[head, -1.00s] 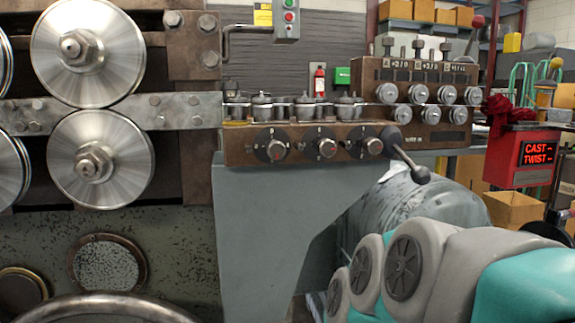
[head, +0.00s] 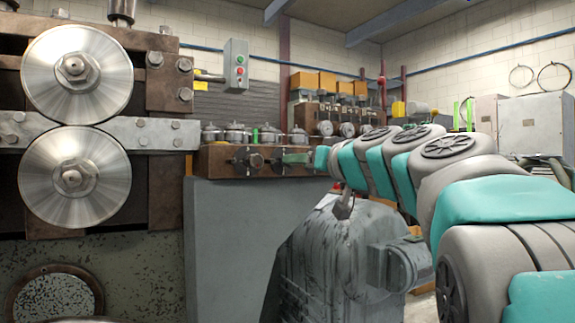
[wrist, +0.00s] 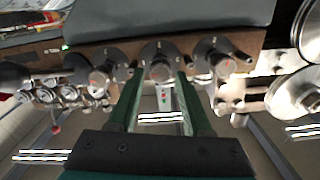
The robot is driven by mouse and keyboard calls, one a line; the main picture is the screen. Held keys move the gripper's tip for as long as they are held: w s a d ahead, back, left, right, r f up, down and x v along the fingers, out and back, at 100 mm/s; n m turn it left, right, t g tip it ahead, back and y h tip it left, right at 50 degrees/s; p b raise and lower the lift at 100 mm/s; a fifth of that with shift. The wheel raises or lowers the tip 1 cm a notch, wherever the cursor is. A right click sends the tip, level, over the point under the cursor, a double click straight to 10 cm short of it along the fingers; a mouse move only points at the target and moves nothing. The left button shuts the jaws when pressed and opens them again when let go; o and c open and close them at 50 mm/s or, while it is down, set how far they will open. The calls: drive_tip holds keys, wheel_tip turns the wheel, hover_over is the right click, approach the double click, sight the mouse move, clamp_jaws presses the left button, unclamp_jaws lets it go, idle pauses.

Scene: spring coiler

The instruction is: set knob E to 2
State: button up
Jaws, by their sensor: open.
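A brown knob panel (head: 215,162) shows in the head view and, upside down, in the wrist view (wrist: 190,48). It carries three round knobs with dark dials. The middle knob (wrist: 160,70) lies between the two green fingers of my gripper (wrist: 159,80), which is open. I cannot tell whether the fingers touch it. The outer knobs show to its left (wrist: 103,73) and right (wrist: 222,64). In the head view my gripper (head: 290,158) is at the panel and hides part of it; the left knob (head: 255,160) is visible. Knob letters and settings are too small to read.
Large steel rollers (head: 75,70) stand left of the panel. Several metal fittings (head: 236,134) sit along its top. A grey motor housing (head: 335,255) is below right, under my arm. A second panel with knobs (head: 347,130) is behind.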

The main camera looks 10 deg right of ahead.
drive_tip(key=shift+x, duration=2.2)
clamp_jaws()
